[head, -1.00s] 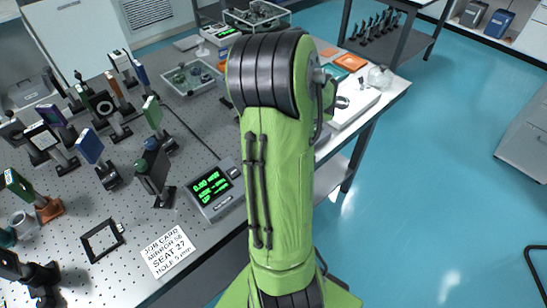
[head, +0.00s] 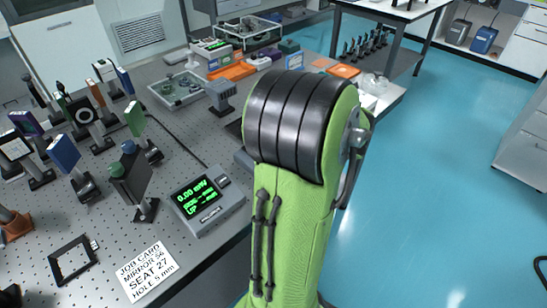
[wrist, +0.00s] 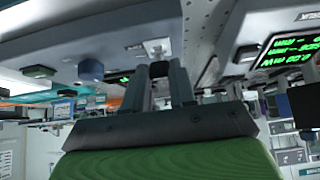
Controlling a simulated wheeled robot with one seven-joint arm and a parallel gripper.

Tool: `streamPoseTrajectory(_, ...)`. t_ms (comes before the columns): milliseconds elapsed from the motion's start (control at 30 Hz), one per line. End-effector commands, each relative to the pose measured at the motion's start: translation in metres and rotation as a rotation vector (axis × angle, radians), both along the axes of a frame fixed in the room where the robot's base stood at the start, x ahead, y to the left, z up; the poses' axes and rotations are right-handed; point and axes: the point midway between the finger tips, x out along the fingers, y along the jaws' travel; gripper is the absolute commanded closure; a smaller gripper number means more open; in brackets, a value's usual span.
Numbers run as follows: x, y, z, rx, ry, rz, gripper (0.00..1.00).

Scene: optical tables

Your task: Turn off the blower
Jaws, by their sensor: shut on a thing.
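My gripper (wrist: 158,75) shows in the wrist view, which is turned upside down. Its two grey fingers stand close together around a small black knob-like piece (wrist: 158,47), and it is shut on that piece. The piece sits against a pale grey surface. In the head view my green arm hides the gripper and what it holds. No part is clearly marked as the blower, and I cannot tell whether it is running.
A meter with a green display (head: 204,200) stands left of my arm, with a job card (head: 146,270) in front. Several optic mounts crowd the left of the table. A clear tray (head: 178,88) lies further back. Open blue floor (head: 430,190) is at right.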

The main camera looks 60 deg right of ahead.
Motion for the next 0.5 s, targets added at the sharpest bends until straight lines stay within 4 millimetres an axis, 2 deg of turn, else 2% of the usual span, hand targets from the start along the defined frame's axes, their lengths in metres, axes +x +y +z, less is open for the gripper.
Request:
streamPoseTrajectory(67,-0.0004,0.0001,-0.0006,0.002,0.002,-0.002,1.0)
streamPoseTrajectory(100,-0.0004,0.0001,-0.0006,0.002,0.002,-0.001,0.69)
streamPoseTrajectory(233,-0.0003,0.0002,-0.0005,0.002,0.002,-0.001,0.49)
streamPoseTrajectory(500,-0.0006,0.0001,0.0006,0.001,0.001,-0.001,0.49)
